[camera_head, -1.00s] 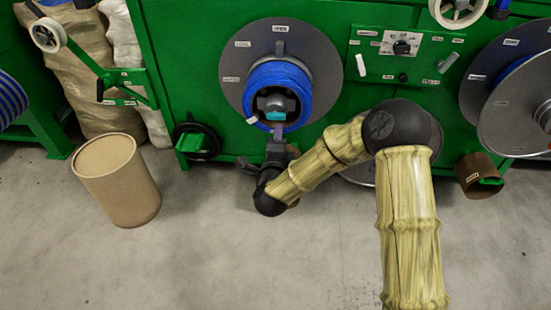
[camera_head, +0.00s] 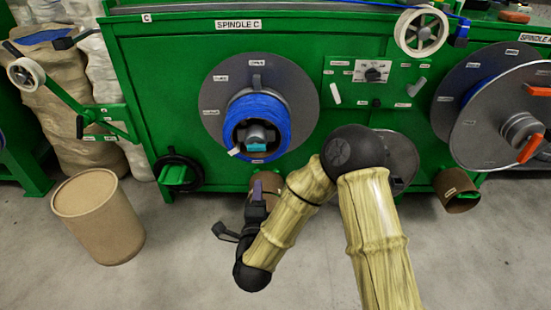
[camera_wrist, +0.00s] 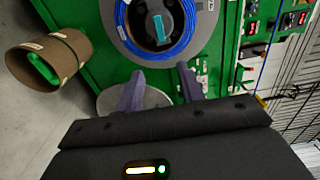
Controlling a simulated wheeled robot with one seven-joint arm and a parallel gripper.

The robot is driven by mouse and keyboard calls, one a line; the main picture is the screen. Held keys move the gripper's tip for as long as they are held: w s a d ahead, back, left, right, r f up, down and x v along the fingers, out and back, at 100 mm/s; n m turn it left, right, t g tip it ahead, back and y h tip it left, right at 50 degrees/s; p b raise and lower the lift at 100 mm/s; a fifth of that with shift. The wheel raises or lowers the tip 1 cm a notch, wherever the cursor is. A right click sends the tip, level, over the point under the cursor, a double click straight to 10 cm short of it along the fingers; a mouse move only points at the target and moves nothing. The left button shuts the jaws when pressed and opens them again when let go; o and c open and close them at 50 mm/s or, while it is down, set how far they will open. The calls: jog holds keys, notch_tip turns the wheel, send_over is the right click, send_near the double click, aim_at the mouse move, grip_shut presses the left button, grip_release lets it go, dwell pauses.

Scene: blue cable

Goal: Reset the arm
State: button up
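My gripper (camera_head: 262,185) points up toward the machine, below the spool of blue cable (camera_head: 262,108). In the wrist view my gripper (camera_wrist: 160,82) has its two purple-grey fingers spread apart, with nothing between them. The blue cable coil (camera_wrist: 182,42) lies beyond the fingertips, on its grey disc around a hub with a teal piece (camera_wrist: 159,28). The gripper does not touch the coil.
A brown drum (camera_head: 98,220) stands on the floor at left. A crank arm with a white wheel (camera_head: 27,74) juts from the machine. Another spool (camera_head: 500,115) is at right. A brown tube (camera_head: 456,190) sits low at right. Grey floor is open in front.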

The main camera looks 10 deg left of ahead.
jog(key=shift+w+r, duration=0.1)
jog(key=w+d+r+n+g+p, duration=0.25)
jog(key=d+n+g+p, duration=0.4)
jog(key=d+n, duration=0.7)
jog(key=s+d+r+n+g+h+p, duration=0.1)
jog(key=s+d+r+g+h, duration=0.2)
jog(key=s+d, duration=0.55)
jog(key=s+d+r+n+g+h+p, duration=0.1)
jog(key=s+d+r+g, duration=0.2)
jog(key=s+d+g, duration=0.55)
jog(key=w+d+r+t+p, duration=0.1)
jog(key=r+p, duration=1.7)
jog(key=w+d+r+t+p, duration=0.1)
jog(key=w+r+t+p, duration=0.1)
jog(key=r+p, duration=1.6)
jog(key=shift+d+r+p, duration=0.2)
jog(key=shift+r+p, duration=0.05)
jog(key=shift+p, duration=0.15)
